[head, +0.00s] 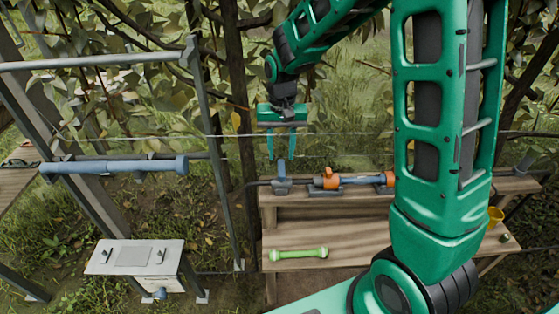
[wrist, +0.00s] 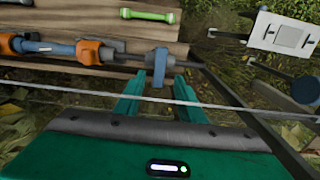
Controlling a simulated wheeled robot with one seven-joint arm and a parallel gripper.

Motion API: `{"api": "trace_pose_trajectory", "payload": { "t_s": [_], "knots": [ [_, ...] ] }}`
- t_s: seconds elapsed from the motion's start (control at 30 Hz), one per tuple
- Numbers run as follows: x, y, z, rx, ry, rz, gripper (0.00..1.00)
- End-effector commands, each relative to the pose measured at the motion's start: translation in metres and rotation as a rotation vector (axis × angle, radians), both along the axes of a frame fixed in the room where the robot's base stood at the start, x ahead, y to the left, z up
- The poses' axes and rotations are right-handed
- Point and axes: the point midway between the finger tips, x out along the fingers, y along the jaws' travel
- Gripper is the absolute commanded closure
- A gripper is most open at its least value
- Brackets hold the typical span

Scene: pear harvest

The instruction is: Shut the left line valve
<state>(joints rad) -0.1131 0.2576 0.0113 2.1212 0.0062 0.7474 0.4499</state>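An orange valve (head: 328,179) with a raised handle sits at the left end of a blue-grey cylinder (head: 358,180) on the bench. It also shows in the wrist view (wrist: 90,51). A second orange fitting (head: 391,179) is at the cylinder's right end, partly hidden by my arm. My gripper (head: 281,156) points down, open and empty, left of the orange valve. It is above a blue-grey upright piece (head: 282,177) on the pipe. In the wrist view that piece (wrist: 160,68) appears between the fingertips; I cannot tell if they touch.
A thin wire (wrist: 240,104) crosses near my gripper. A green tool (head: 298,254) lies on the wooden bench's (head: 345,232) lower shelf. A white-topped box (head: 135,257) and a blue-grey tube (head: 115,166) are at left. A yellow cup (head: 495,216) is at right.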

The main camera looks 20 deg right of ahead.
Motion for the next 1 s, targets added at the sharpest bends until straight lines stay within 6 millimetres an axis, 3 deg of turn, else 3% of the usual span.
{"api": "trace_pose_trajectory", "payload": {
  "t_s": [0.1, 0.33, 1.0],
  "knots": [
    [0.002, 0.0, 0.023, 0.001, -0.004, 0.0, 0.64],
    [0.002, 0.0, 0.051, 0.0, -0.002, 0.0, 0.64],
    [-0.001, -0.002, 0.06, 0.001, -0.012, 0.006, 0.64]
  ]
}}
